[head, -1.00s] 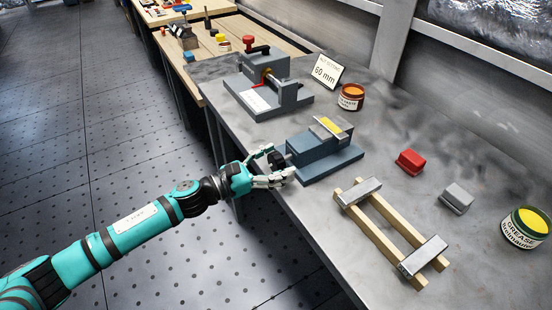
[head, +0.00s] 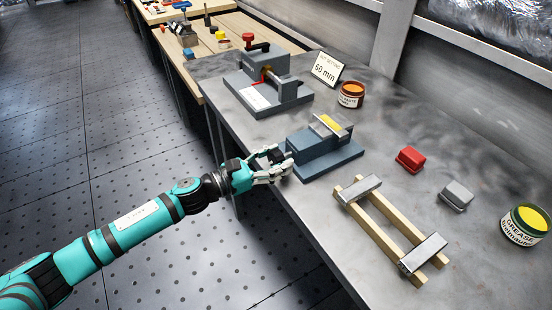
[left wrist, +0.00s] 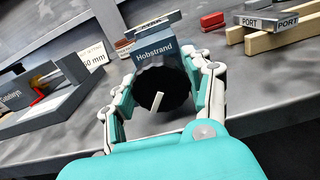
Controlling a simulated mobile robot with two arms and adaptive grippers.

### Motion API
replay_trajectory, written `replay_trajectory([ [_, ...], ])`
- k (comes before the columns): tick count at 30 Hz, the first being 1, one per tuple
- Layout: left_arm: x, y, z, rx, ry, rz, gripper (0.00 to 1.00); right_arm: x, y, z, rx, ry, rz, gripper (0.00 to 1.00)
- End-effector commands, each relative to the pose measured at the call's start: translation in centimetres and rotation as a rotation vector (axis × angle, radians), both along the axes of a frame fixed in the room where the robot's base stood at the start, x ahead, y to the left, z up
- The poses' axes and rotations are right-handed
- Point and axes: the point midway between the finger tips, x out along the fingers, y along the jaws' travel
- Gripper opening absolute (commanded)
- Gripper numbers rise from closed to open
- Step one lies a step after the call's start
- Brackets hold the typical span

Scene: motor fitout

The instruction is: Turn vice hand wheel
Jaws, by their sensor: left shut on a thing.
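The blue-grey vice (head: 318,158) stands near the front edge of the grey workbench and holds a yellow piece (head: 329,123) in its jaws. In the left wrist view its face (left wrist: 152,48) reads "Hobstrand". Its black round hand wheel (left wrist: 172,86) faces the wrist camera, with a pale bar mark slanting across its lower middle. My left gripper (head: 284,162) is shut on the hand wheel, with one finger on each side of the rim. In the head view the fingers mostly hide the wheel. My right gripper is not in view.
A second grey device (head: 268,90) with a red knob stands behind, near a "60 mm" sign (head: 327,68) and an orange tin (head: 351,95). Wooden rails with metal blocks (head: 391,230), a red block (head: 410,159), a grey block (head: 456,196) and a grease tin (head: 525,226) lie to the right.

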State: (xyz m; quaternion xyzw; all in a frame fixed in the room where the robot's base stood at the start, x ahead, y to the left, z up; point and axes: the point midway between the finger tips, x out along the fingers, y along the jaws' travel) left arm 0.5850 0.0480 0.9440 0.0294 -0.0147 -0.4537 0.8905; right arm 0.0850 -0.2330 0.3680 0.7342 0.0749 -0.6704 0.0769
Motion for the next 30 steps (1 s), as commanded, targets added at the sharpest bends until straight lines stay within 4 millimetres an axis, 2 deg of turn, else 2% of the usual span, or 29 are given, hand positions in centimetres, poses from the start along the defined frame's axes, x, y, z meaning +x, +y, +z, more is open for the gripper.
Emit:
replay_trajectory([
  [21, 0.1, 0.1, 0.1, -0.274, 0.376, 0.0, 0.19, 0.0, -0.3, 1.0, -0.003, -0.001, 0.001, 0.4],
  [30, 0.2, 0.1, 0.1, -0.339, 0.465, 0.001, 0.19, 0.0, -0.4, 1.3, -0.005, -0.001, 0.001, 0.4],
])
